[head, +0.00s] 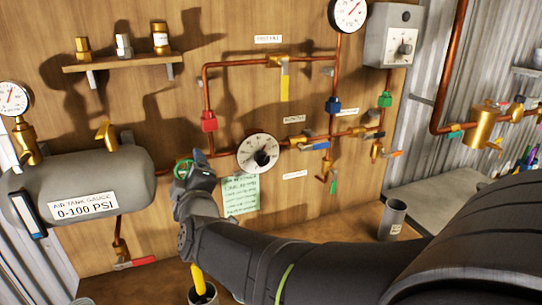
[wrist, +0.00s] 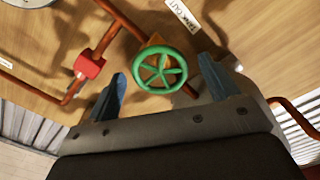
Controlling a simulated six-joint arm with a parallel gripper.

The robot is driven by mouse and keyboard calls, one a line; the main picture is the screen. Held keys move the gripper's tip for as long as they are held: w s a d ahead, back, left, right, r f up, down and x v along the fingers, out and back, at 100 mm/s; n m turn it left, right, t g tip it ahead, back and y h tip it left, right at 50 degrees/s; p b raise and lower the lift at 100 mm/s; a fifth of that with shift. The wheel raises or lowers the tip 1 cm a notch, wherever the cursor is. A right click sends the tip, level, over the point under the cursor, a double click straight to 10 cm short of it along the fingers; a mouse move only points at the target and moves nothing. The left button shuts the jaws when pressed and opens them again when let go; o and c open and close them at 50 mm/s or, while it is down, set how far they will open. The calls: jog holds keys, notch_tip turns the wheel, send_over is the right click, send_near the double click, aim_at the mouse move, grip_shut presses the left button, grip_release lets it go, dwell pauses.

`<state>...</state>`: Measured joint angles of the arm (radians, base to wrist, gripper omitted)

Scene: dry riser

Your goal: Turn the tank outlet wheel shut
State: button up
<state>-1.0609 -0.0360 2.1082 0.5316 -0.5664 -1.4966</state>
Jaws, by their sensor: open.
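The tank outlet wheel is a small green spoked handwheel (wrist: 160,72) on the copper pipe, and the wrist view shows its face. A label reading "TANK OUT", partly cut off, is beside it. My gripper (wrist: 163,82) is open, with one blue-grey finger on either side of the wheel and a visible gap to each. I cannot tell how deep the fingertips reach along the wheel. In the head view the wheel (head: 181,169) is partly hidden by my gripper (head: 193,166), which is to the right of the air tank (head: 85,182).
A dial gauge (head: 258,153) is close on the right of my gripper. A red fitting (wrist: 89,64) is on the pipe near the wheel. A green notice (head: 241,195) hangs behind my wrist. A cup with a yellow-handled tool (head: 198,282) stands below my arm.

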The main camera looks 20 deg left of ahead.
jog(key=shift+x, duration=1.4)
jog(key=c, duration=1)
jog(key=shift+o, duration=0.2)
jog(key=shift+m, duration=2.4)
jog(key=o, duration=1)
jog(key=shift+c, duration=0.2)
